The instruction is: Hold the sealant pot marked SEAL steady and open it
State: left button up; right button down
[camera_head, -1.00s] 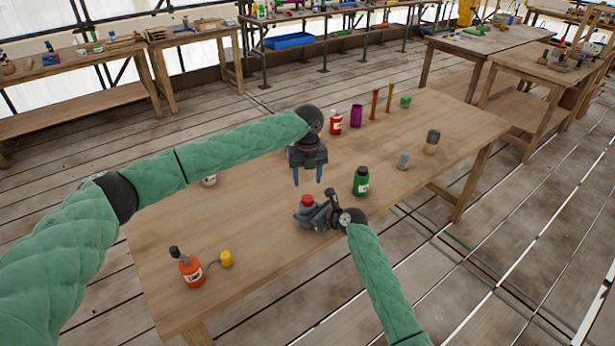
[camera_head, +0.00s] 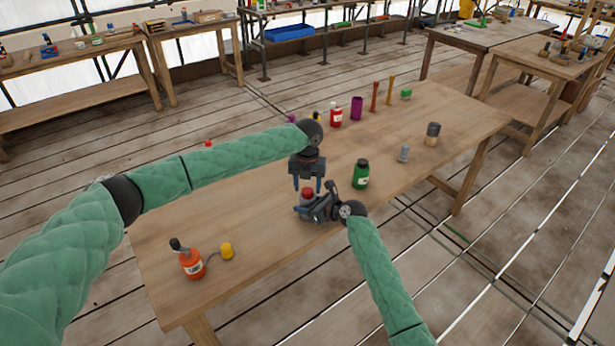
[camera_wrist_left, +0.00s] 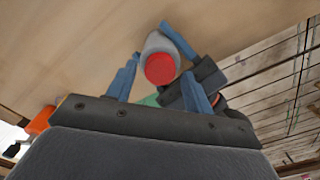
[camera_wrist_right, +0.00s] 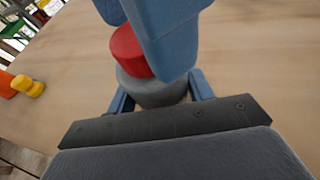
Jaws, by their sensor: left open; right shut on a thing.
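A grey pot with a red lid (camera_head: 307,192) stands on the table near its middle; no SEAL mark is readable on it. My right gripper (camera_head: 305,207) is shut on the pot's grey body from the front right. In the right wrist view the grey body (camera_wrist_right: 152,90) sits between the fingers, under the red lid (camera_wrist_right: 127,50). My left gripper (camera_head: 307,186) is open just above the lid, pointing down. In the left wrist view the red lid (camera_wrist_left: 160,69) lies between its two blue fingers. Whether they touch it I cannot tell.
A green bottle (camera_head: 361,174) stands close to the right of the grippers. An orange bottle (camera_head: 191,264) and a yellow cap (camera_head: 227,251) are at the front left. A red pot (camera_head: 336,115), purple cup (camera_head: 357,108) and grey cylinder (camera_head: 404,153) stand farther back.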

pick_arm(q)
jog(key=shift+f, duration=0.65)
jog(key=shift+c, duration=0.2)
